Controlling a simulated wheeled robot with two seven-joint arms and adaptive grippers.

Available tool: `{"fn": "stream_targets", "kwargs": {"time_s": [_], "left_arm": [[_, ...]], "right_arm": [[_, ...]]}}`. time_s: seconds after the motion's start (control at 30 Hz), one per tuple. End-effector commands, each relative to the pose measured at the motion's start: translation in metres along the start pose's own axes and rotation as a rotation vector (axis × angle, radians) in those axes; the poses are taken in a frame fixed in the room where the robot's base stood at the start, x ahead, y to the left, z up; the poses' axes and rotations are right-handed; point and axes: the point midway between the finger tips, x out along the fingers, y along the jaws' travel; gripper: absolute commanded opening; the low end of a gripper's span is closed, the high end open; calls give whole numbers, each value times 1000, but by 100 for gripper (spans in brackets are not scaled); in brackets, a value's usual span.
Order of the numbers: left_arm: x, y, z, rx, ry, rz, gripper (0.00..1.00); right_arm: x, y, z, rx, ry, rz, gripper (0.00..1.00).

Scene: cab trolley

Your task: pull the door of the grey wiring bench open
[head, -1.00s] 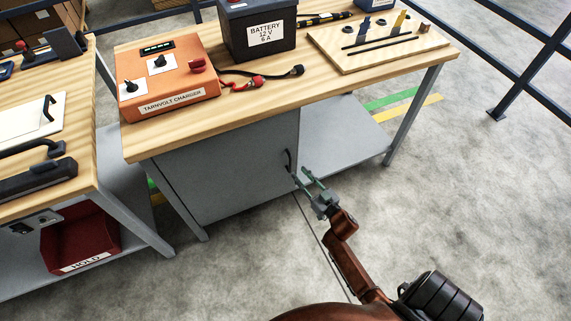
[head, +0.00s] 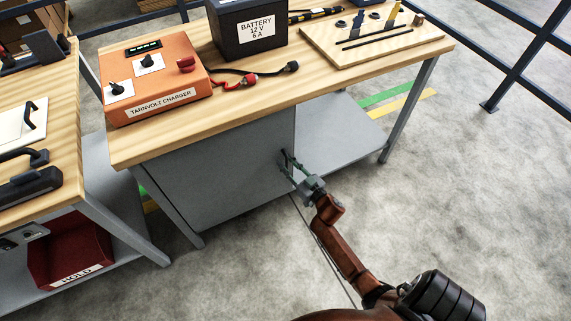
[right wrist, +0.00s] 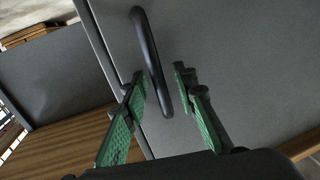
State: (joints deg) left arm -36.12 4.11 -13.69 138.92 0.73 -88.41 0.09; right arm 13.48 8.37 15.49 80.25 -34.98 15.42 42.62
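The grey wiring bench has a wooden top (head: 330,78) and a grey cabinet door (head: 215,178) below it. The door looks shut, flush with the cabinet front. A dark bar handle (head: 284,160) stands upright near the door's right edge. In the right wrist view the handle (right wrist: 150,55) runs down between the green-padded fingers of my right gripper (right wrist: 161,82). The fingers are open, one on each side of the handle, with the left finger closer to it. In the head view my right gripper (head: 289,172) is at the handle. My left gripper is not in view.
An orange charger (head: 155,80), a black battery (head: 248,28) and a wooden board (head: 365,42) stand on the bench top. Another bench (head: 60,130) with a red bin (head: 70,248) is at the left. The floor (head: 470,200) in front and right is clear.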

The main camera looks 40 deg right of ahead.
Motion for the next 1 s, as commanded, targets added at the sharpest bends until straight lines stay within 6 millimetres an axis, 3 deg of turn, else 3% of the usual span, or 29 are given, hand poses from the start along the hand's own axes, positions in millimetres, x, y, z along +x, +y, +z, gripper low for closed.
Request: {"fn": "stream_targets", "kwargs": {"time_s": [0.07, 0.43, 1.0], "left_arm": [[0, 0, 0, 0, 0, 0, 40], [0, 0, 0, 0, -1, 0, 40], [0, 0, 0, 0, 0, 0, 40]], "right_arm": [[0, 0, 0, 0, 0, 0, 26], [0, 0, 0, 0, 0, 0, 0], [0, -4, 0, 1, 0, -2, 0]]}}
